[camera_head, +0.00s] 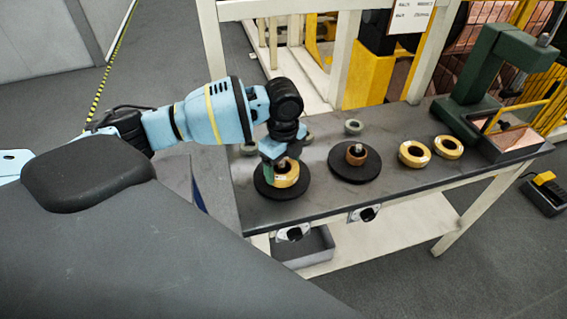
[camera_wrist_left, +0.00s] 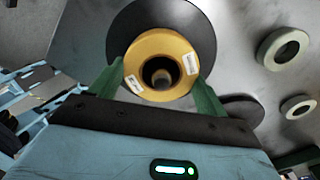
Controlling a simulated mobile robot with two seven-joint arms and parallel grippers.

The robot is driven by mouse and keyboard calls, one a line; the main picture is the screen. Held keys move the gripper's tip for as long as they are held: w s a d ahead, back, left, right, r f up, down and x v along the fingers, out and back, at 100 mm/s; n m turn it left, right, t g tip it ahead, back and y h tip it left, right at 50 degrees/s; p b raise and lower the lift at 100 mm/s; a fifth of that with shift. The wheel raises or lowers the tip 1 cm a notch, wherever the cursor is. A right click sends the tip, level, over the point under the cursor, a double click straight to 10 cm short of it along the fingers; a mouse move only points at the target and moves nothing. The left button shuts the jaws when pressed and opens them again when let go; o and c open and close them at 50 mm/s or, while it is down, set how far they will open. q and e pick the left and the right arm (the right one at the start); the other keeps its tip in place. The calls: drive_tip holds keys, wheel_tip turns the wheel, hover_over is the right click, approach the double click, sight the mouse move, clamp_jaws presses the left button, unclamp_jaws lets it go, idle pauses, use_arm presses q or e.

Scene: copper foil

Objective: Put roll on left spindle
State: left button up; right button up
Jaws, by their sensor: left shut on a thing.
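My left gripper (camera_head: 280,171) is shut on a yellow roll (camera_head: 288,178) over the left spindle's black disc (camera_head: 264,190). In the left wrist view the green fingers (camera_wrist_left: 160,75) grip the roll (camera_wrist_left: 143,49) from both sides, and the disc (camera_wrist_left: 202,30) lies behind it. The spindle post (camera_wrist_left: 162,77) shows inside the roll's hole. I cannot tell whether the roll touches the disc. The right spindle has a black disc (camera_head: 345,174) with a brown core (camera_head: 357,153) on it. My right gripper is not in view.
Two more yellow rolls (camera_head: 413,153) (camera_head: 448,147) lie on the dark bench (camera_head: 400,122) to the right. Pale green rings (camera_head: 353,127) lie behind the discs. A green press (camera_head: 490,75) stands at the far right end. A grey bin (camera_head: 310,250) sits below the bench.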

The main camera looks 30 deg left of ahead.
use_arm(q)
drive_tip(key=shift+f, duration=0.1)
drive_tip(key=o, duration=1)
wheel_tip(320, 180, up, 12)
drive_tip(key=shift+r+p, duration=0.15)
drive_tip(key=shift+p, duration=0.3)
